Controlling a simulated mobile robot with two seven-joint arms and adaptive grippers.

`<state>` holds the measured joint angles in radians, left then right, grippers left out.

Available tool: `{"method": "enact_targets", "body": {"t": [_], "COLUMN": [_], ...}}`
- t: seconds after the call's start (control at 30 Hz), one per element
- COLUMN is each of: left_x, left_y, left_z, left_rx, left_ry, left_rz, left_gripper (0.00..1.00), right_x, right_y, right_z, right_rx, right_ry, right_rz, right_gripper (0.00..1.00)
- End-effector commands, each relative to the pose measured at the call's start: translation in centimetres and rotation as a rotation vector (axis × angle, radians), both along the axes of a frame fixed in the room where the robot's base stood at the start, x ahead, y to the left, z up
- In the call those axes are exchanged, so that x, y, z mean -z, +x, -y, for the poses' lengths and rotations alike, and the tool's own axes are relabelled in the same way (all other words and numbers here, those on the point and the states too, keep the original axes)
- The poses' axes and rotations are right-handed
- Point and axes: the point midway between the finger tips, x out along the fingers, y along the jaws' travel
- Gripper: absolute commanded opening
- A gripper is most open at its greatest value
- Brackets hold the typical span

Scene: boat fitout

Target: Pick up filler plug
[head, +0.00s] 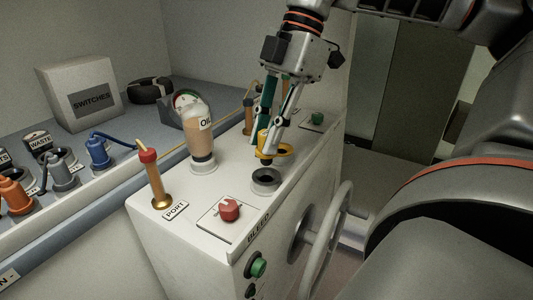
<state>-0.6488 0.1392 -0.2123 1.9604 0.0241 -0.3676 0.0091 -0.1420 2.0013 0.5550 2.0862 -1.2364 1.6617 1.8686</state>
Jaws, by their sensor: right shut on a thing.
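The filler plug (275,152) is a yellow-orange piece with a dark part below it. My right gripper (270,132) comes down from above and is shut on it. The plug is just above a dark round filler opening (265,178) on the white console top (218,245); I cannot tell whether its lower end touches the opening's rim. The fingers hide part of the plug. My left gripper is not in view.
An oil bottle (202,140) stands left of the plug. A brass fitting with a red top (154,180) and a red knob (230,210) are nearby. A handwheel (322,240) sticks out from the console's side. A SWITCHES box (80,92) is at back left.

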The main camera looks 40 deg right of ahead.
Motion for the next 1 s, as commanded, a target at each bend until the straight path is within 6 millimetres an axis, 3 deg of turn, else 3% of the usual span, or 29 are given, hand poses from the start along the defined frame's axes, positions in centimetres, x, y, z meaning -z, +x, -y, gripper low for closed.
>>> {"method": "enact_targets", "body": {"t": [0.3,0.5,0.7,1.0], "left_x": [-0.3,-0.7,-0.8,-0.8], "left_y": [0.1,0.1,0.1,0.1], "left_z": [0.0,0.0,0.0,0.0], "left_rx": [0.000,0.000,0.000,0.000], "left_ry": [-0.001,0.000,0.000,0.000], "left_rz": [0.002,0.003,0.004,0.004], "left_gripper": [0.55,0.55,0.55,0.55], "right_x": [-9.0,-12.8,-14.4,-14.7], "right_y": [0.1,0.0,0.0,0.0], "right_z": [0.0,0.0,0.0,0.0], "right_rx": [0.003,0.001,0.000,-0.002], "right_ry": [-0.003,-0.001,0.000,0.000], "right_rz": [0.004,0.002,0.001,0.000], "right_gripper": [0.00,0.00,0.00,0.00]}}
